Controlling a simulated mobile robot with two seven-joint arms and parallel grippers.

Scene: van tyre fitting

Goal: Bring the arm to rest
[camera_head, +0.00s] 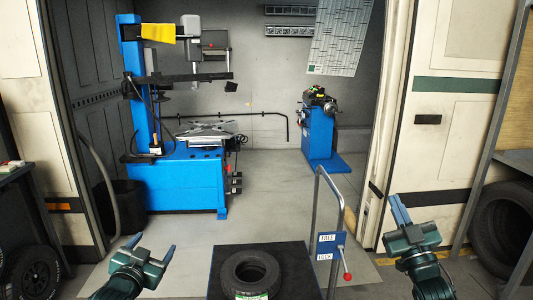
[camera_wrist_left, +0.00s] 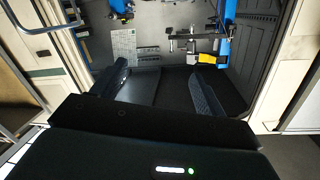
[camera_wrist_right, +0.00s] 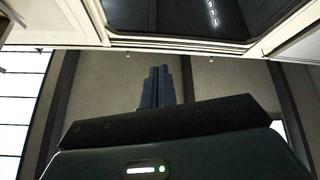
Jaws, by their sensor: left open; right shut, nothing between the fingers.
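My left gripper (camera_head: 152,248) is at the lower left of the head view, raised, with its fingers apart and nothing between them. In the left wrist view its two fingers (camera_wrist_left: 160,88) stand wide apart. My right gripper (camera_head: 400,209) is at the lower right of the head view, in front of the van's right door side. In the right wrist view its fingers (camera_wrist_right: 157,86) are together with nothing held. Both grippers are clear of the tyre (camera_head: 250,274), which lies flat on a dark platform (camera_head: 226,262) between them.
A trolley handle (camera_head: 317,215) with a FREE/LOCK sign (camera_head: 327,246) and red-knobbed lever (camera_head: 347,276) rises near my right gripper. A blue tyre changer (camera_head: 185,185) and blue balancer (camera_head: 318,133) stand inside the van. Tyres stand at left (camera_head: 36,274) and right (camera_head: 487,225).

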